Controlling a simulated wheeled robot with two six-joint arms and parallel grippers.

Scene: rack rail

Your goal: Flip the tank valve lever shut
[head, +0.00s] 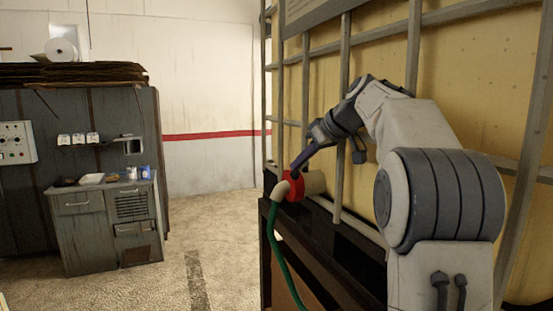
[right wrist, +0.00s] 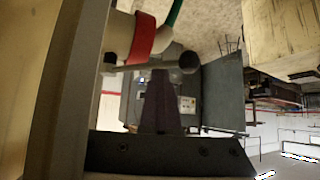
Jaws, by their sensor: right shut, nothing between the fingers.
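The tank (head: 375,75) is a yellowish container behind metal cage bars at the right of the head view. Its valve has a red collar (head: 293,185), which also shows in the right wrist view (right wrist: 142,38). A pale outlet bends down from it into a green hose (head: 275,245). In the right wrist view the lever (right wrist: 135,67) is a grey rod ending in a dark round knob (right wrist: 188,63). My right gripper (head: 298,164) is shut and empty. Its fingertips (right wrist: 159,73) are right by the lever; I cannot tell whether they touch it. My left gripper is not in view.
Cage bars (head: 345,65) stand close beside my right arm. A dark ledge (head: 322,228) runs below the valve. A grey workbench (head: 105,215) with small items and cabinets stand at the left. The floor (head: 215,240) between is clear.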

